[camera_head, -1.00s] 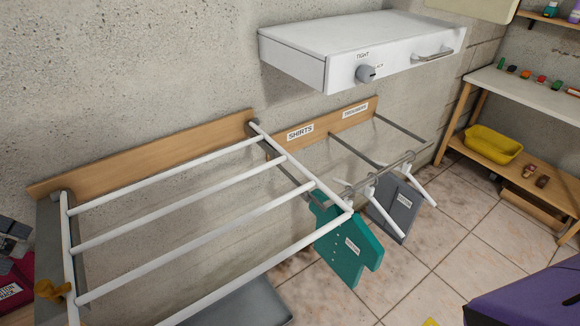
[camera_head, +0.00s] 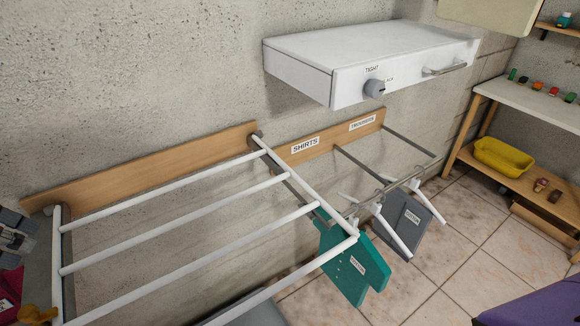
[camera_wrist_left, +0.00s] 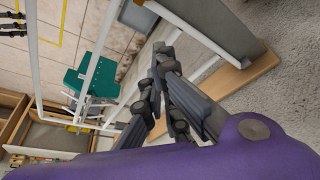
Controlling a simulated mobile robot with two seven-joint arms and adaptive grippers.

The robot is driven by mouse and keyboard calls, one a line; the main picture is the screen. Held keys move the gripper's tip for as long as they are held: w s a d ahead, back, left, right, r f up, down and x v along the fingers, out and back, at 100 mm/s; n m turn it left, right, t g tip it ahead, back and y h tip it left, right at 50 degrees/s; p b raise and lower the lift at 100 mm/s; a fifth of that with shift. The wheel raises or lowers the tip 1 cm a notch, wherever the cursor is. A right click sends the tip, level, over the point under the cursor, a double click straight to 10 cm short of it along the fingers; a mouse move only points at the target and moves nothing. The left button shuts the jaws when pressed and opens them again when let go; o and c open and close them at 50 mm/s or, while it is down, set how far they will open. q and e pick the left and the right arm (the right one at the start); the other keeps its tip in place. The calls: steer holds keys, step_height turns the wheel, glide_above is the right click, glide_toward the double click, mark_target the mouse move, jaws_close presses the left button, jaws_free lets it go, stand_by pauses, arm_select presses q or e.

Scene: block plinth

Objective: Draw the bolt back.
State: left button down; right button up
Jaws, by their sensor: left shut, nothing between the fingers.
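No part is plainly recognisable as the bolt. A mustard-coloured piece (camera_head: 36,314) sits at the front left end of the white-railed rack (camera_head: 190,207); I cannot tell whether it is the bolt. My left gripper (camera_head: 15,230) is partly cut off at the left edge of the head view, beside the rack's left end. In the left wrist view its dark fingers (camera_wrist_left: 160,60) are closed together and empty, close to the rack's frame.
A white wall box (camera_head: 365,60) with a dial and handle is above. A rail labelled shirts and trousers (camera_head: 330,137) carries a teal board (camera_head: 345,262) and a grey board (camera_head: 408,225). A shelf with a yellow basin (camera_head: 503,157) stands right. Tiled floor is open between.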

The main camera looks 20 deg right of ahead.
mark_target(41, 316)
arm_select(q)
steer(key=f, duration=0.5)
steer(key=s+f, duration=0.1)
steer(key=f, duration=0.1)
steer(key=shift+a+f, duration=0.25)
steer(key=shift+f, duration=0.1)
steer(key=shift+f+p, duration=0.15)
steer(key=shift+p, duration=0.15)
arm_select(e)
steer(key=shift+w+d+r, duration=0.15)
steer(key=shift+w, duration=0.1)
steer(key=shift+w, duration=0.1)
